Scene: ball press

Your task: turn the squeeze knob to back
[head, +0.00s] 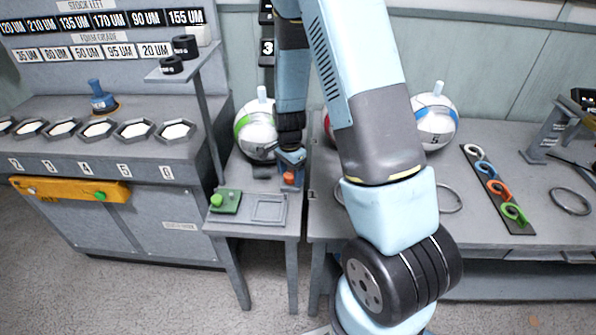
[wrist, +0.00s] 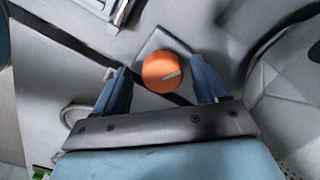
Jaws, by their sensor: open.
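An orange round knob (wrist: 160,73) sits on a small grey plate (wrist: 158,45) in the wrist view. A pale line on its top runs from near its centre to its right edge. The knob also shows in the head view (head: 289,179), on the small table below my gripper. My gripper (wrist: 162,80) is open, with one blue finger on each side of the knob. A narrow gap shows between the knob and each finger, and I cannot tell how deep the fingers reach. No label naming the knob is readable.
A white and green ball (head: 255,130) stands close behind my gripper. A green block with a knob (head: 224,201) and a square tray frame (head: 269,208) sit at the small table's front. A shelf post (head: 208,120) rises at the left.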

